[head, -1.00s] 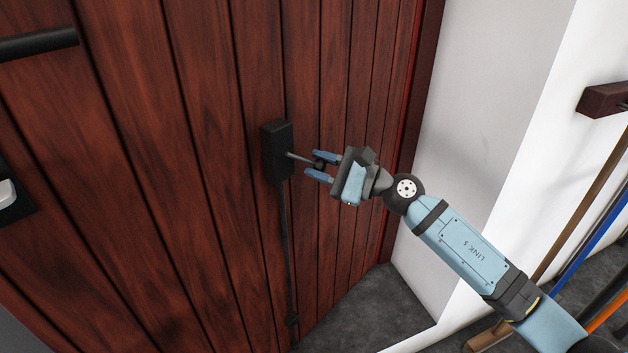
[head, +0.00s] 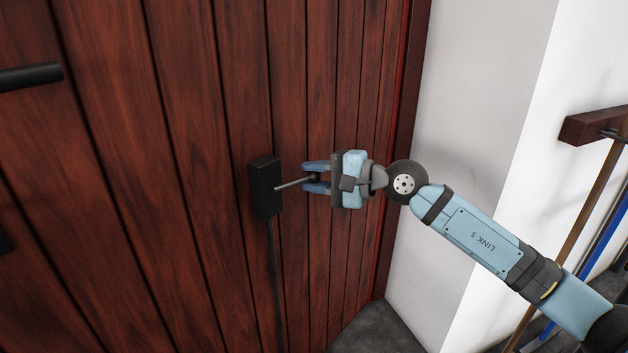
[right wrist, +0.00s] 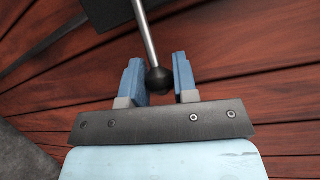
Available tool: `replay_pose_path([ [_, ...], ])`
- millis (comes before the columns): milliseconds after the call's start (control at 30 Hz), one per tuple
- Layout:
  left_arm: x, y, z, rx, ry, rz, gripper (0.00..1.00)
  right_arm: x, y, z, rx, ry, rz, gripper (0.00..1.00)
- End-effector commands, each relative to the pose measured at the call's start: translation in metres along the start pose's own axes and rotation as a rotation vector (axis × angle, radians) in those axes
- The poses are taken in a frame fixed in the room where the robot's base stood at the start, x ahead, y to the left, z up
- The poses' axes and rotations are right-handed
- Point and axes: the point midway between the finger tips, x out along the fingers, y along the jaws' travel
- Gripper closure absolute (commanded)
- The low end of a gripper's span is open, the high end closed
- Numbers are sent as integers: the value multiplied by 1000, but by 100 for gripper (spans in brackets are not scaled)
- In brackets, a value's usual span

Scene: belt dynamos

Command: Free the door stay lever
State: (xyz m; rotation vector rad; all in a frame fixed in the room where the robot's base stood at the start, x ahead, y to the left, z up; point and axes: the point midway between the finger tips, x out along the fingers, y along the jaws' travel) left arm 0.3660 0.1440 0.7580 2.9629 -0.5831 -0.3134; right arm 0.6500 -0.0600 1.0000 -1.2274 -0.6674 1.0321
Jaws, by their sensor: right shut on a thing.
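The door stay is a black box (head: 265,187) on the dark red plank door. Its lever (head: 292,183) is a thin grey rod reaching out from the box and tilting slightly up to the right. In the right wrist view the lever rod (right wrist: 145,35) ends in a black ball knob (right wrist: 159,80). My right gripper (head: 314,178) is shut on this knob, which sits between the two blue fingers (right wrist: 160,82). A dark vertical rod (head: 276,285) runs down the door from the box. My left gripper is not in view.
The door (head: 190,150) fills the left, with a black bar handle (head: 30,76) at the upper left. A white wall (head: 480,100) stands to the right. A dark wooden rack (head: 590,126) with long poles is at the far right.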

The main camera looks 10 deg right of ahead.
Motion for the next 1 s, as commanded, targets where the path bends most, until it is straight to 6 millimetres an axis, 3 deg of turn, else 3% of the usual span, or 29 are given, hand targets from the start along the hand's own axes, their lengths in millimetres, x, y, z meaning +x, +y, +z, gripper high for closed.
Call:
replay_pose_path([
  [467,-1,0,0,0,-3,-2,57,0,-3,1,-14,3,1,100],
  [500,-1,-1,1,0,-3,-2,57,0,-3,1,-14,3,1,64],
  [567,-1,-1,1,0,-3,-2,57,0,-2,1,-14,2,1,50],
  [867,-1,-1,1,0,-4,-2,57,-1,-2,0,-12,2,3,48],
  [1000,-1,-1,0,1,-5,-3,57,-13,-2,0,-13,3,3,48],
])
